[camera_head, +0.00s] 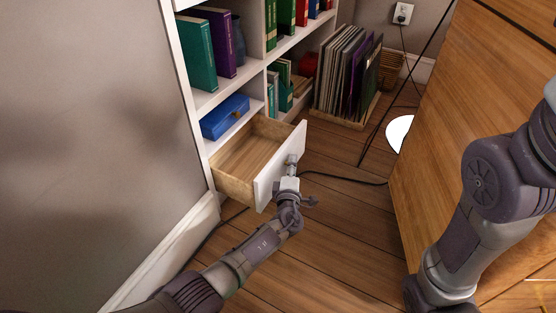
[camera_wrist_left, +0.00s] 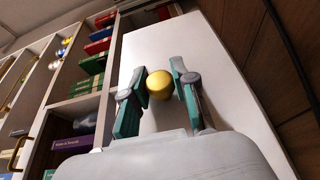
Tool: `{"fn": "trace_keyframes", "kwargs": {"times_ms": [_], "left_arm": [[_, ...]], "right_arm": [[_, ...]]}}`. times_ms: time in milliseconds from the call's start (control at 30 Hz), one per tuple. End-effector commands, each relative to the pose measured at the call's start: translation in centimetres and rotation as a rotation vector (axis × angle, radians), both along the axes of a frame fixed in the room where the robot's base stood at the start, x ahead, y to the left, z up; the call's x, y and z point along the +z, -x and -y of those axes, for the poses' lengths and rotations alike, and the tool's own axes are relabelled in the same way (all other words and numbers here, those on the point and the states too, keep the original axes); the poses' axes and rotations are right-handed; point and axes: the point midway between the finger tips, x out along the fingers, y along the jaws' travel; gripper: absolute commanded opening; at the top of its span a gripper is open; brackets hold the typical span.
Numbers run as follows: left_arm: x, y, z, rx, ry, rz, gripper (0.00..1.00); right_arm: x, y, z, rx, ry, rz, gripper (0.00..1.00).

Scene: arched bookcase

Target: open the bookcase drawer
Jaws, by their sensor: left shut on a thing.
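The bookcase drawer (camera_head: 240,164) is pulled out from the bottom of the white bookcase, and its bare wooden inside looks empty. Its white front panel (camera_head: 268,182) faces right in the head view and fills the middle of the left wrist view (camera_wrist_left: 222,82). My left gripper (camera_head: 291,165) is at the outer face of the front. In the left wrist view its green-padded fingers (camera_wrist_left: 157,90) are on either side of a round yellow knob (camera_wrist_left: 160,85), shut on it. My right arm shows at the right, but its gripper is out of the picture.
A blue box (camera_head: 225,117) and books (camera_head: 196,55) stand on the shelves above the drawer. Records in a wooden rack (camera_head: 345,80) stand on the floor behind. A large wooden cabinet (camera_head: 455,110) is at the right.

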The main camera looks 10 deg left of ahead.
Motion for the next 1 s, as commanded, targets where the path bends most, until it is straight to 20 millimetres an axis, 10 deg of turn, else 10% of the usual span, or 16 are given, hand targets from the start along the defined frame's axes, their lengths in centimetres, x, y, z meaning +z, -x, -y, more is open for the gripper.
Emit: {"fn": "trace_keyframes", "kwargs": {"times_ms": [467,500,633,1000], "left_arm": [[-0.07,0.31,0.68,0.004,0.001,0.000,0.00],[-0.07,0.31,0.68,0.004,0.001,0.000,0.32],[-0.07,0.31,0.70,0.003,0.001,0.000,0.52],[-0.04,0.30,0.75,0.002,0.001,0.000,0.52]], "right_arm": [[0.20,-0.05,-0.03,0.000,0.000,-0.001,0.40],[0.20,-0.05,-0.03,0.000,0.000,-0.001,0.40],[0.19,-0.03,-0.03,0.000,0.000,0.000,0.40],[0.21,0.03,0.05,0.002,-0.003,0.000,0.40]]}}
